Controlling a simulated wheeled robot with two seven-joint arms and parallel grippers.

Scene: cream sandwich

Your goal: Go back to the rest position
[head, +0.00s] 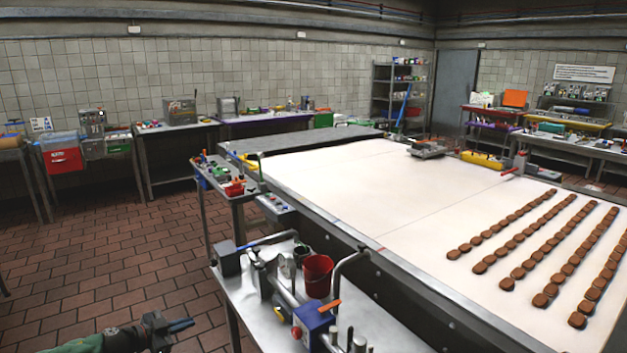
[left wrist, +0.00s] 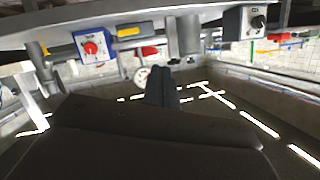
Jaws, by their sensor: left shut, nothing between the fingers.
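My left gripper (head: 180,326) shows at the bottom left of the head view, over the brown tiled floor. Its fingers are together with nothing between them. In the left wrist view my left gripper (left wrist: 162,88) points away from the camera, also closed and empty. It is apart from the metal side table (head: 375,325), which stands to its right in the head view. My right gripper is in neither view.
A white conveyor table (head: 370,190) with rows of brown cookies (head: 540,300) fills the right side. A red bucket (head: 318,276) and a blue machine (head: 313,322) stand on the side table. The tiled floor (head: 110,240) at left is clear.

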